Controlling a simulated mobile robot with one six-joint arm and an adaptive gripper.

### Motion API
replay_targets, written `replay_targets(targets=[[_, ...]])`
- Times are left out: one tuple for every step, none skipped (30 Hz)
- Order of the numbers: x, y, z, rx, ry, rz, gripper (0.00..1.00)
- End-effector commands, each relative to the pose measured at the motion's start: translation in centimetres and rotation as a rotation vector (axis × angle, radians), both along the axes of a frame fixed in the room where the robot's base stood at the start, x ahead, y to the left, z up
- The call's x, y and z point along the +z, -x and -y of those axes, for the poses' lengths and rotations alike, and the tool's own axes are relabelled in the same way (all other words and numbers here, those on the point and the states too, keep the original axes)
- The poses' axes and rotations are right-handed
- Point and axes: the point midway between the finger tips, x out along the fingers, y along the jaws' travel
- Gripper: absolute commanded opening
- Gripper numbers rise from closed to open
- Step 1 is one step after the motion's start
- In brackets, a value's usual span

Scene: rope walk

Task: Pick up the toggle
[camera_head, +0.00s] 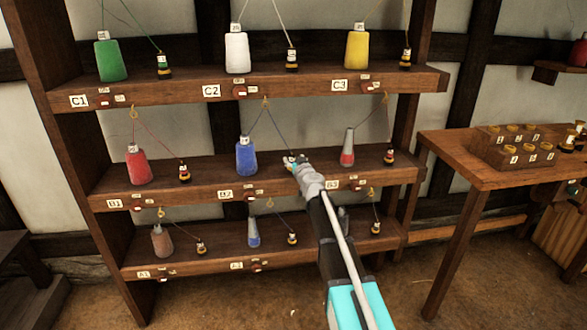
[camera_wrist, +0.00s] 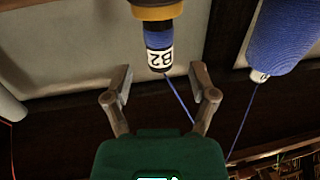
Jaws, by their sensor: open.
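The toggle (camera_wrist: 158,32) marked B2 shows large in the wrist view, at the top centre. It has a dark body, a blue band, a white label and a yellow-brown end. A blue thread (camera_wrist: 178,97) runs from it between my fingers. My gripper (camera_wrist: 162,85) is open, with one finger on each side of the label's line, and the toggle lies just beyond the fingertips, not clasped. In the head view my gripper (camera_head: 289,161) is at the middle shelf, right of the blue cone (camera_head: 246,157), and mostly hides this toggle.
The blue cone also shows close by at the upper right of the wrist view (camera_wrist: 285,38). A red-and-grey cone (camera_head: 347,148) and another toggle (camera_head: 389,157) stand to the right on the middle shelf (camera_head: 217,188). The upper shelf board (camera_head: 190,87) is overhead. A table (camera_head: 470,174) stands right.

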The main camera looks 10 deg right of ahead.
Motion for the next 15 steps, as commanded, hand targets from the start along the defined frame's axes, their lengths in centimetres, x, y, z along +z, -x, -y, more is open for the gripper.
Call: replay_targets(targets=[[0.0,-1.0,-0.1,0.000,0.000,0.000,0.74],[0.0,-1.3,-0.2,0.000,0.000,0.000,0.74],[0.0,-1.8,-0.3,0.000,0.000,0.000,0.74],[0.0,-2.0,-0.3,0.000,0.000,0.000,0.74],[0.0,-2.3,-0.4,0.000,0.000,0.000,0.74],[0.0,-2.5,-0.4,0.000,0.000,0.000,0.74],[0.0,-2.7,-0.4,0.000,0.000,-0.001,0.74],[0.0,-2.8,-0.5,0.000,0.000,-0.001,0.74],[0.0,-2.9,-0.5,-0.001,0.000,-0.001,0.74],[0.0,-2.9,-0.5,-0.001,0.000,-0.001,0.74],[0.0,-2.9,-0.5,-0.001,0.000,-0.001,0.74],[0.0,-2.8,-0.5,-0.001,0.000,-0.001,0.74],[0.0,-2.8,-0.5,-0.001,0.000,-0.001,0.74],[0.0,-2.8,-0.5,-0.001,0.000,-0.001,0.74],[0.0,-2.8,-0.5,-0.001,0.000,-0.001,0.74]])
